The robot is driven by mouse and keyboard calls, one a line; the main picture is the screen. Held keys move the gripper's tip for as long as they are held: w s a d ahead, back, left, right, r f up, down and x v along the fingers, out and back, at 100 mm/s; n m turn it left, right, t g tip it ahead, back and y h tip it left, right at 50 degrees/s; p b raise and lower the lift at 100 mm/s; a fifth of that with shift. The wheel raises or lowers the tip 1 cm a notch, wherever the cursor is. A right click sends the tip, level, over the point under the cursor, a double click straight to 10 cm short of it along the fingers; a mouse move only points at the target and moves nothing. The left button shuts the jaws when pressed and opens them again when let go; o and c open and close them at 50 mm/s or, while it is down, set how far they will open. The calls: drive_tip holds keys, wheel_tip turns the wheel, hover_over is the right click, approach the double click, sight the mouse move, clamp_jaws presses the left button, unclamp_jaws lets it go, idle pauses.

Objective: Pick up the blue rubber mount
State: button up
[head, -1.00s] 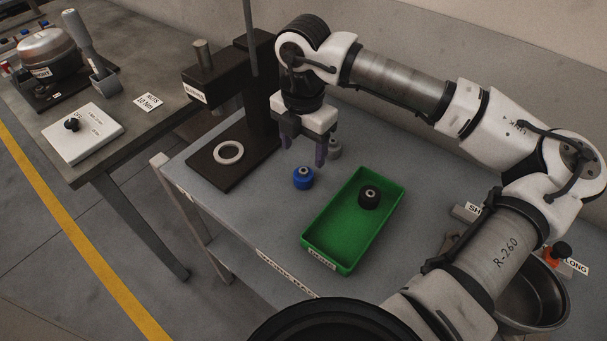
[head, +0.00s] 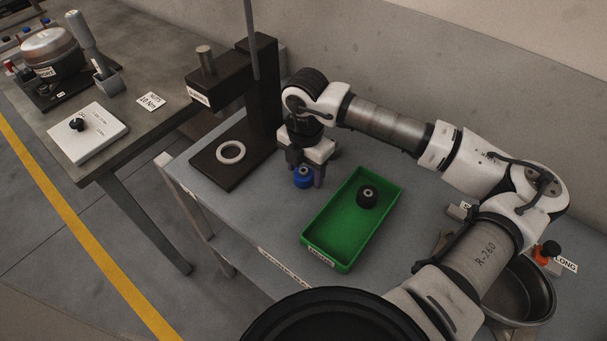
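The blue rubber mount (head: 303,177) stands upright on the grey table, left of the green tray. My gripper (head: 305,174) points down over it, with its fingers lowered to either side of the mount. The right finger shows beside the mount, and the left finger is partly hidden behind it. The fingers look spread about as wide as before, so the gripper appears open; whether they touch the mount is hard to see.
The green tray (head: 318,253) holds a black mount (head: 367,196). A dark press stand (head: 228,178) with a white ring (head: 231,152) is at left. A metal bowl (head: 520,300) is at lower right.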

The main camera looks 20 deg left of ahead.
drive_tip(key=c, duration=0.9)
